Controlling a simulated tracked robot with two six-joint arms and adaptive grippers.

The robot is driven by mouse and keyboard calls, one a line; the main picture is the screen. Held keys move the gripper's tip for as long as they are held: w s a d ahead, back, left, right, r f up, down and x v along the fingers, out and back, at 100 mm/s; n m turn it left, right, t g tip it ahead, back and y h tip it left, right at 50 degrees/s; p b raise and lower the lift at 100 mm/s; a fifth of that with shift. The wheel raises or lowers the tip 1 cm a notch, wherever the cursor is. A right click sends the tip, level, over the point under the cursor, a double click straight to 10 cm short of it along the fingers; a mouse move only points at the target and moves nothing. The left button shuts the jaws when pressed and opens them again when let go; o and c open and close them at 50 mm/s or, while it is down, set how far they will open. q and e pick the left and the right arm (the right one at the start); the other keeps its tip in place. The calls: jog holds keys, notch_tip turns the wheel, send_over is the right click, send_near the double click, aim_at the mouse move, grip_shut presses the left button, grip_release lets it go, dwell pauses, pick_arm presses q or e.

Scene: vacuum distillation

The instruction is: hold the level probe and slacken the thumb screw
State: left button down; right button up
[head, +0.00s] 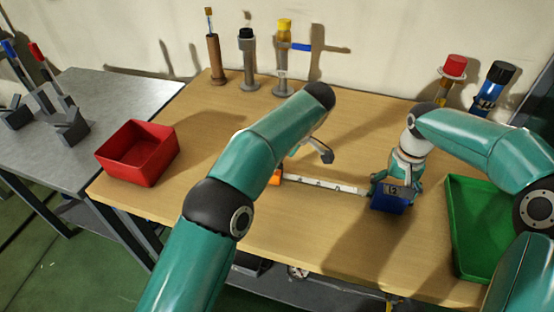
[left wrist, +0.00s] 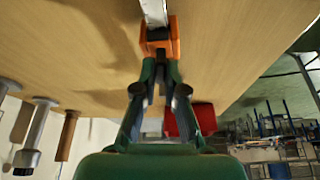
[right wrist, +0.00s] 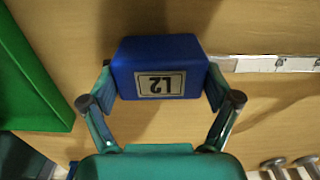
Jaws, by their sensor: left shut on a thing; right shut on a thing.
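The level probe appears as a pale marked strip (head: 325,184) lying along the table between an orange block (head: 275,177) and a blue block (head: 390,202). Which part is the thumb screw I cannot tell. My left gripper (left wrist: 159,70) is shut on the orange block (left wrist: 160,40) at the strip's left end; in the head view my arm hides most of it. My right gripper (head: 394,186) is shut on the blue block, with a finger on each side. In the right wrist view, the blue block (right wrist: 160,58) bears a label, seemingly L2, and meets the strip (right wrist: 270,64).
A red bin (head: 137,155) stands at the table's left, and a green tray (head: 474,250) at its right. Capped holders (head: 248,58) stand along the back left; red-capped and black-capped ones (head: 490,88) stand back right. The front middle of the wooden table is clear.

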pick_arm(q)
jog(key=shift+n, duration=0.5)
jog(key=c, duration=1.2)
grip_release()
jog(key=shift+c, duration=0.2)
jog(key=shift+m, duration=0.3)
